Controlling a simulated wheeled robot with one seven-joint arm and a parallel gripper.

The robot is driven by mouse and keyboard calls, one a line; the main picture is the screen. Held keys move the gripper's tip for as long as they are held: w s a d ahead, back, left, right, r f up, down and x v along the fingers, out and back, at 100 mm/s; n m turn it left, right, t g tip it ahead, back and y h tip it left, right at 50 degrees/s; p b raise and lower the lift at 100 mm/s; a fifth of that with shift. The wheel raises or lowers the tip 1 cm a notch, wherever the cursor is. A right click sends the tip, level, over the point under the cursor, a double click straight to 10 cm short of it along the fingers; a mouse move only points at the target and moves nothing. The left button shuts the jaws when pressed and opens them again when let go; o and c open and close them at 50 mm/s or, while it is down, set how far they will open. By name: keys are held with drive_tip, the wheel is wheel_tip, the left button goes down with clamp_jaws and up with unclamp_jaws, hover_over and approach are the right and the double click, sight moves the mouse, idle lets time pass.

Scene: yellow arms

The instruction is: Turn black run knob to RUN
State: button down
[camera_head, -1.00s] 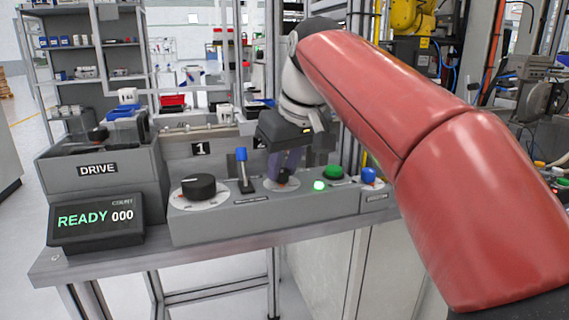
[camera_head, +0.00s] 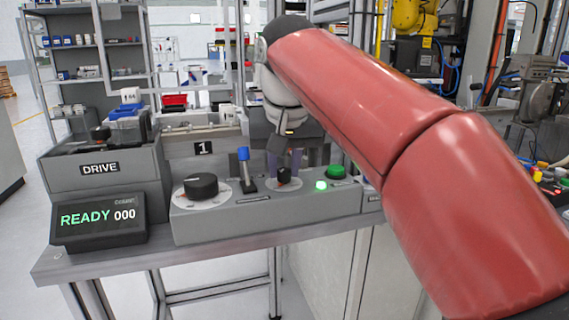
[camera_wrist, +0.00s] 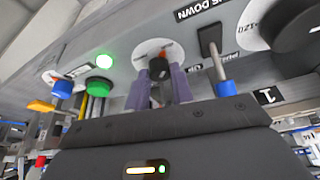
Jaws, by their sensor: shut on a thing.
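The small black run knob (camera_head: 284,175) stands on a round pale dial on top of the grey control box (camera_head: 240,220). It also shows in the wrist view (camera_wrist: 157,71), with an orange-red mark at one end. My gripper (camera_wrist: 160,80) has its two purple fingers on either side of this knob and is shut on it. The dial's lettering is too small to read.
Left of the run knob are a blue-tipped lever (camera_head: 244,168) and a larger black knob (camera_head: 201,185). A lit green lamp (camera_head: 321,186) and a green button (camera_head: 335,171) are close on the right. A display (camera_head: 97,218) reads READY 000.

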sight(285, 192)
drive_tip(key=c, duration=1.2)
unclamp_jaws()
drive_tip(key=v, duration=0.7)
drive_tip(key=shift+r, duration=0.45)
drive_tip(key=shift+s, duration=0.15)
drive_tip(key=s+d+f, duration=0.4)
drive_tip(key=s+f, duration=0.1)
drive_tip(key=f, duration=0.5)
drive_tip(key=s+d+f, duration=0.5)
drive_tip(key=s+f, duration=0.1)
drive_tip(key=f, duration=0.4)
drive_tip(key=s+d+f+t, duration=0.1)
drive_tip(key=s+d+f, duration=0.3)
drive_tip(key=f, duration=0.6)
drive_tip(key=shift+s+d+f+m, duration=0.2)
drive_tip(key=shift+s+d+m, duration=0.2)
drive_tip(key=shift+s, duration=0.75)
